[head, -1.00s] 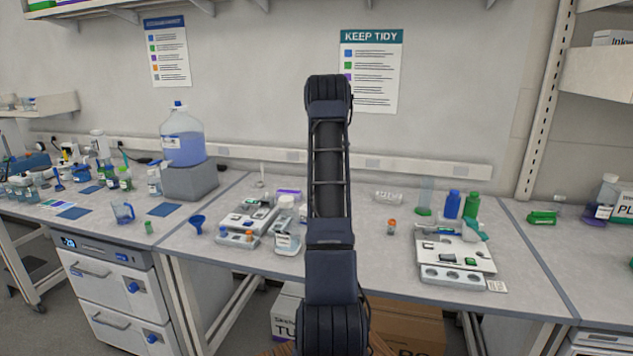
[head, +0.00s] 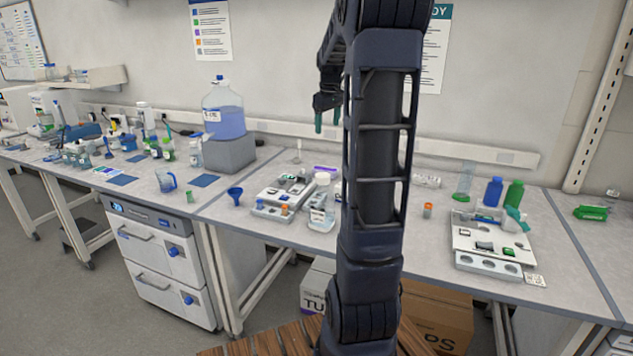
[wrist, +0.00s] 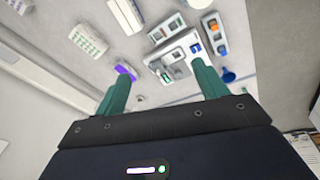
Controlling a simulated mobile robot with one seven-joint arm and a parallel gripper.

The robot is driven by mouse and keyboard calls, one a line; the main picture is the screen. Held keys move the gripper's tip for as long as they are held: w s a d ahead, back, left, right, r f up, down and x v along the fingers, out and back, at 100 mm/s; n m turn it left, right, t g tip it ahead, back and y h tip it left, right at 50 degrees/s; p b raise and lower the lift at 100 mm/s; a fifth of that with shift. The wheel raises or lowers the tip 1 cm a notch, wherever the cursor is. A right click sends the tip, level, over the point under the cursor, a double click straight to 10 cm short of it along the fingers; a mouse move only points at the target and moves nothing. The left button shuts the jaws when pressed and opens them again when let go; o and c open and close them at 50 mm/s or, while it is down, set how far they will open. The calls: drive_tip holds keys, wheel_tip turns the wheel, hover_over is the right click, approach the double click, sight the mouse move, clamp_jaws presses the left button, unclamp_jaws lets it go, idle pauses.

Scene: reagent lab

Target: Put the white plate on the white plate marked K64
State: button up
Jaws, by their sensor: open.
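My gripper (head: 328,120) hangs high above the back of the bench, left of my forearm, with its green fingers pointing down. In the wrist view my gripper (wrist: 160,85) shows its two fingers wide apart with nothing between them. White plate-like pieces lie on the bench: a white tray group (head: 284,193) left of my arm and a larger white board (head: 490,240) at the right. The wrist view shows a white gridded plate (wrist: 88,40) and a white block (wrist: 180,52) with small parts. No K64 mark is readable, so I cannot tell which plate bears it.
A blue funnel (head: 235,194), a jug of blue liquid (head: 224,115) on a grey block (head: 229,153), and blue (head: 493,191) and green bottles (head: 514,193) stand on the bench. A cardboard box (head: 440,318) is below. Bare bench lies around the small orange-capped vial (head: 428,210).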

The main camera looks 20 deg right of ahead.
drive_tip(key=s+a+m+t, duration=0.1)
drive_tip(key=s+a+m, duration=0.1)
drive_tip(key=s+a, duration=1.1)
drive_tip(key=s+a+f+m, duration=0.1)
drive_tip(key=s+a+f, duration=0.1)
drive_tip(key=s, duration=0.6)
drive_tip(key=s+a+f+m+t, duration=0.1)
drive_tip(key=s+f, duration=0.2)
drive_tip(key=s, duration=0.5)
drive_tip(key=shift+s+a+f+m, duration=0.3)
drive_tip(key=shift+s+a, duration=0.05)
